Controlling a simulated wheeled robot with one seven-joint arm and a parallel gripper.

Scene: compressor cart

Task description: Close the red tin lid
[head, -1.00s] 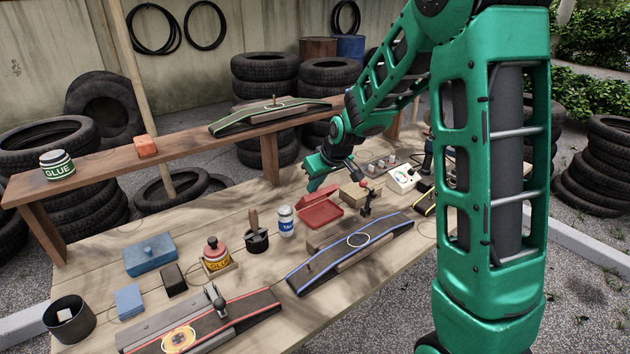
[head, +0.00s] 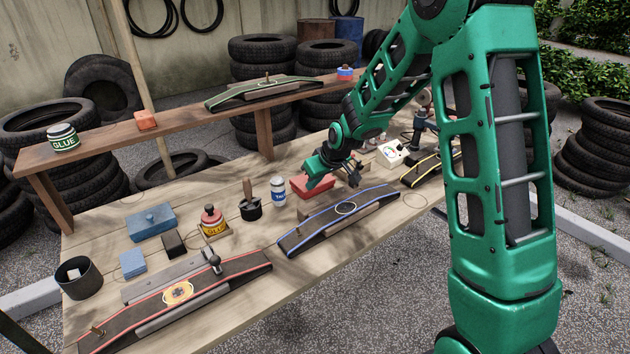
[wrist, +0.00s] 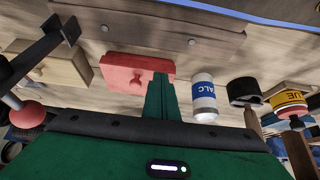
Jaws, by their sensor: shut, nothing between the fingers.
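The red tin (head: 302,188) sits on the wooden bench, partly hidden behind my gripper in the head view. In the wrist view the red tin (wrist: 136,73) shows a flat red top with a small knob, and its lid looks down. I cannot tell whether the lid is fully seated. My gripper (head: 316,178) is shut and empty, right over or beside the tin. In the wrist view the green fingers (wrist: 163,97) are together and overlap the tin's edge on the talc side; contact is unclear.
A talc bottle (head: 279,191) stands just left of the tin, with a black pot (head: 250,209) and a glue bottle (head: 212,222) beyond. A blue-edged board (head: 337,220) lies in front. A wooden block (wrist: 62,65) is close by.

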